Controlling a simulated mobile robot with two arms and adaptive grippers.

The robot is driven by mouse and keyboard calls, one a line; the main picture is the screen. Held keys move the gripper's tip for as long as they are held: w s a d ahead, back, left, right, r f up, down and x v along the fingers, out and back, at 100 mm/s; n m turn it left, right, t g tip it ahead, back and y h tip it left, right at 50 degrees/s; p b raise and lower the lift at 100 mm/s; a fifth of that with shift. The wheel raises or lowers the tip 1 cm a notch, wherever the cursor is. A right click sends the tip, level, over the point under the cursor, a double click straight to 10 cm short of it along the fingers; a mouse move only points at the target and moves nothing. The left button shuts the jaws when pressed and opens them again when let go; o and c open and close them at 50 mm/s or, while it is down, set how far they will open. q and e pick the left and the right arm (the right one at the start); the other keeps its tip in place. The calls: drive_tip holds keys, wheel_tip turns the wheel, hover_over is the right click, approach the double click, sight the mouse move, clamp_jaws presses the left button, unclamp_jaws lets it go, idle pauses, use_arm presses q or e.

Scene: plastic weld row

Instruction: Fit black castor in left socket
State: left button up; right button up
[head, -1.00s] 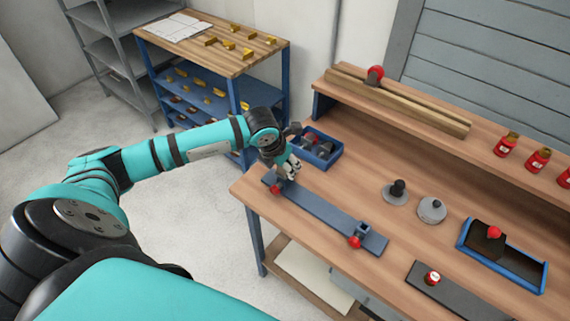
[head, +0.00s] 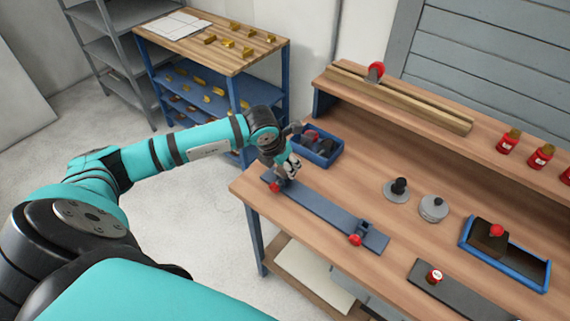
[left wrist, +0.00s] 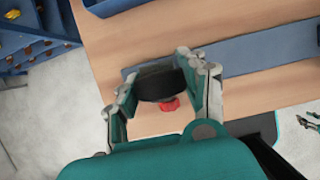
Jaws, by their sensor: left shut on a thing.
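My left gripper (head: 288,172) is at the left end of the blue-grey bar (head: 325,213) on the bench. In the left wrist view the gripper (left wrist: 160,88) is shut on the black castor (left wrist: 158,80), a dark round piece between its fingers. The left socket is hidden behind the gripper and castor; its red knob (head: 274,187) shows beside them, and also in the left wrist view (left wrist: 170,104). I cannot tell whether the castor sits in the socket. A finger-like teal shape, probably my right gripper (left wrist: 309,123), shows at the right edge.
The right socket (head: 364,226) with a red knob stands on the bar's other end. A blue bin (head: 335,158) with dark parts is just behind the gripper. Grey discs (head: 433,208) and a blue tray (head: 536,282) stand to the right.

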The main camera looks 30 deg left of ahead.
use_arm(q)
drive_tip(key=shift+f+b, duration=0.35)
drive_tip(key=shift+b, duration=0.2)
idle(0.9)
drive_tip(key=o, duration=1.8)
drive_tip(key=shift+c, duration=0.2)
drive_tip(key=shift+r+p, duration=1.85)
drive_tip(key=shift+r, duration=1.65)
